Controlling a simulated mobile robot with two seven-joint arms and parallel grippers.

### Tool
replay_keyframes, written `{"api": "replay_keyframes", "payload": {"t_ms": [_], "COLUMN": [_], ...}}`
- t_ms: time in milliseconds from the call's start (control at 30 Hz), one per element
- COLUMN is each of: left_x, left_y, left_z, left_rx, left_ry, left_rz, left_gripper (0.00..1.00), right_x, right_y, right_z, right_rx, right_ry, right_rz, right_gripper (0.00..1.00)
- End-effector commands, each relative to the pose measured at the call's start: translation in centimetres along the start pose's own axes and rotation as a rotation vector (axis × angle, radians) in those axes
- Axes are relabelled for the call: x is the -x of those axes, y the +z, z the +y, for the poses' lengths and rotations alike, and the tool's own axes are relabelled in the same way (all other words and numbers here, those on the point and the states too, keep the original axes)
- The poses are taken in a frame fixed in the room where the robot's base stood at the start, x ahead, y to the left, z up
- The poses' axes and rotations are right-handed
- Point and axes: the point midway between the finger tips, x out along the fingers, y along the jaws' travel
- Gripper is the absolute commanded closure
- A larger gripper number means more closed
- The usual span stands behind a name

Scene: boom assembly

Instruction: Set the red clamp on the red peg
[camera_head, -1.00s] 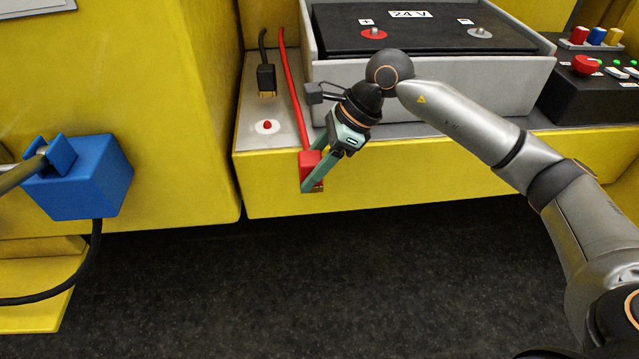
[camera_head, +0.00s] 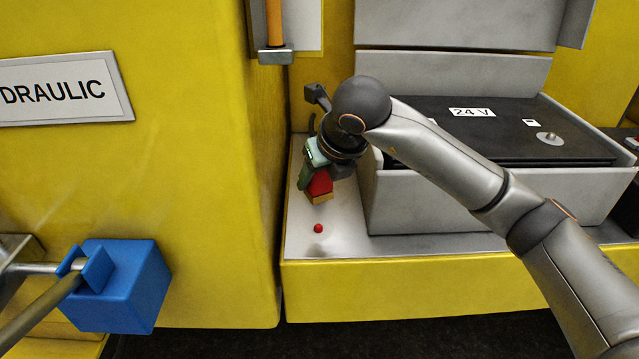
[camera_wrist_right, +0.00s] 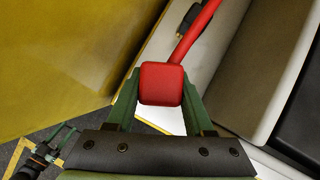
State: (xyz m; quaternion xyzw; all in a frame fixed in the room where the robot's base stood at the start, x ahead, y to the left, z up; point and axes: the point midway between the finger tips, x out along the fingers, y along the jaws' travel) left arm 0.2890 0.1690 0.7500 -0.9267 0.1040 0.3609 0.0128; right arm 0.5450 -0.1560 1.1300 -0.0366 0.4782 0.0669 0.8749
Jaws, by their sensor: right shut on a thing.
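The red clamp (camera_head: 320,185) is held between the fingers of my right gripper (camera_head: 310,178), above the pale shelf left of the battery tray. In the right wrist view the red clamp (camera_wrist_right: 161,84) sits between the two green fingers (camera_wrist_right: 160,100), with its red cable (camera_wrist_right: 195,32) running up from it. The red peg (camera_head: 318,228) is a small red knob on the shelf, just below and in front of the clamp in the head view. The clamp and peg look apart. The wrist view does not show the peg.
The black 24 V battery (camera_head: 490,133) stands in a grey tray (camera_head: 470,208) right of the peg. A yellow wall (camera_head: 190,200) rises close on the left. A blue block (camera_head: 125,290) with a rod is at lower left. The black clamp (camera_wrist_right: 188,20) shows in the wrist view.

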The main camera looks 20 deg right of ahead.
Motion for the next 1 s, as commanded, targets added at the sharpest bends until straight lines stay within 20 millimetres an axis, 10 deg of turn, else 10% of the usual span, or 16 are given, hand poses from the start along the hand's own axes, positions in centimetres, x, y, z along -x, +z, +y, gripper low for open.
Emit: {"api": "replay_keyframes", "payload": {"t_ms": [1000], "left_x": [-1.8], "left_y": [2.3], "left_z": [0.0], "left_rx": [0.002], "left_ry": [0.002], "left_rz": [-0.006], "left_gripper": [0.5], "right_x": [-4.8], "right_y": [-3.1], "right_z": [0.0], "right_rx": [0.003], "right_ry": [0.003], "right_rz": [-0.003], "right_gripper": [1.0]}}
